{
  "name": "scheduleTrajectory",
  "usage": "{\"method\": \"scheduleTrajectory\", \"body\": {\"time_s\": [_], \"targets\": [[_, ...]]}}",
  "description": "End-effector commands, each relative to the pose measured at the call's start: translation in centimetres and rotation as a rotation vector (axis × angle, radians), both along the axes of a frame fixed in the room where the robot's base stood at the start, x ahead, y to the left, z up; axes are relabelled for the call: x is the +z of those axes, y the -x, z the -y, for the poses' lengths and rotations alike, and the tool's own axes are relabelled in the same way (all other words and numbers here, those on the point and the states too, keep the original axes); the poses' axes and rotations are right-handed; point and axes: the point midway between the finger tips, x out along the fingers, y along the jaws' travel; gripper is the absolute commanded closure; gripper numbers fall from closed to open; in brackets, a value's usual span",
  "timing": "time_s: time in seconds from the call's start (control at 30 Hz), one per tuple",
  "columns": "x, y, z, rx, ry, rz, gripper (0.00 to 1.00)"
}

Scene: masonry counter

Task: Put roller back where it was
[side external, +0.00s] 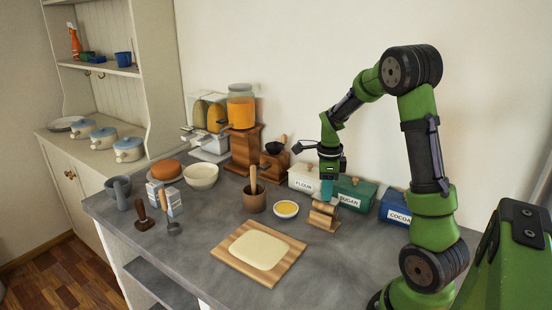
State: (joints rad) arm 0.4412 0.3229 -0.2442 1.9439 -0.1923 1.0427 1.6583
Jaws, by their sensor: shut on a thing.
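The wooden roller (323,212) is in the side external view, at a wooden stand (320,223) on the grey counter, right of the dough board. My gripper (327,195) points down from above and is shut on the roller. The fingertips are small here and partly hide the roller's top. I cannot tell whether the roller rests fully on the stand or is held just above it.
A board (286,278) with flat dough (257,250) lies in front. A small bowl of yellow liquid (286,209) and a utensil cup (254,200) stand left. Flour (303,183), sugar (350,201) and cocoa (398,217) boxes stand close behind and right.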

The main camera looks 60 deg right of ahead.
Motion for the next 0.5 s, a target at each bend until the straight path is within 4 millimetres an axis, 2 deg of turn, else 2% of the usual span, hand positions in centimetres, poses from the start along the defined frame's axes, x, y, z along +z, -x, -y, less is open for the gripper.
{"method": "scheduleTrajectory", "body": {"time_s": [0.27, 0.5], "targets": [[-3.5, 0.0, 0.0, 0.000, -0.002, -0.001, 1.00], [-4.0, -0.1, 0.0, 0.001, 0.001, 0.003, 1.00]]}}
